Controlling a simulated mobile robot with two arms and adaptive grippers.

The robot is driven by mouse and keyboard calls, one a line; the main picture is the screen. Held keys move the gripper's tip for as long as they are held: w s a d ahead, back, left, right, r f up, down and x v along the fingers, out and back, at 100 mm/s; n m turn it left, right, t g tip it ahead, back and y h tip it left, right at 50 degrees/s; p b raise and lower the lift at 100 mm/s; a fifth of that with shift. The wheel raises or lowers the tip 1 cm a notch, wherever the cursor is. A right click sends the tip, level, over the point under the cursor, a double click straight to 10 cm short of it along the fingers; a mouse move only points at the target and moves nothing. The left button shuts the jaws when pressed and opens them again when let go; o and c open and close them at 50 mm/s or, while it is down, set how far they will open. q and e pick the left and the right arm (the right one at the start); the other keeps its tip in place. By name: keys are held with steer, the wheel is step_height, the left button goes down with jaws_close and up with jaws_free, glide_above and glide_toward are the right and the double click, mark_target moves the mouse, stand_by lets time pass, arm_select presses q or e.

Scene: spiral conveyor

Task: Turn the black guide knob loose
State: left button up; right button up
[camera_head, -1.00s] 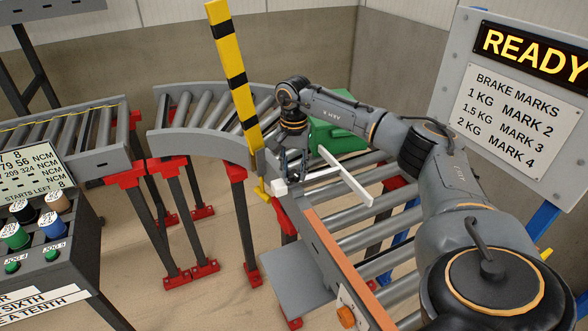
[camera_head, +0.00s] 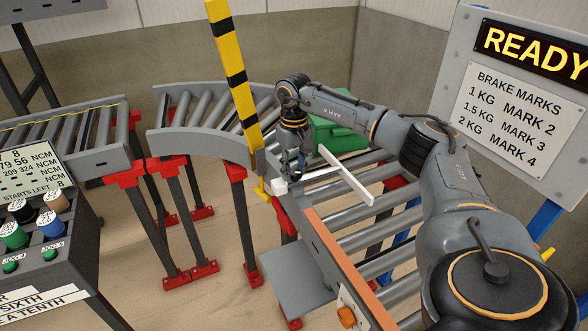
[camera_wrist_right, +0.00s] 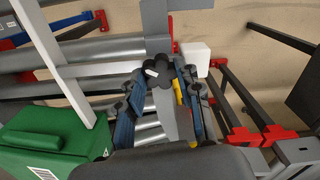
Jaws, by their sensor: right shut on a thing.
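The black guide knob (camera_wrist_right: 161,77) shows in the right wrist view as a dark lobed knob with a small white mark, on a grey plate at the conveyor's edge. My right gripper (camera_wrist_right: 160,68) has its two fingers on either side of the knob and is shut on it. In the head view my right gripper (camera_head: 291,172) points down at the conveyor's near edge, and its fingers hide the knob. A white guide bar (camera_head: 347,178) stretches over the rollers beside it, with a white block (camera_head: 280,187) near the gripper. My left gripper is not in view.
A yellow-and-black striped post (camera_head: 234,75) stands close left of my right gripper. A green box (camera_head: 337,137) sits behind it on the rollers. A curved conveyor (camera_head: 200,146) lies left, and a control panel (camera_head: 52,255) stands at the lower left.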

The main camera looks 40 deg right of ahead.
mark_target(294, 172)
steer(key=shift+n, duration=0.7)
steer(key=o, duration=1.1)
steer(key=shift+o, duration=0.2)
step_height(294, 172, up, 12)
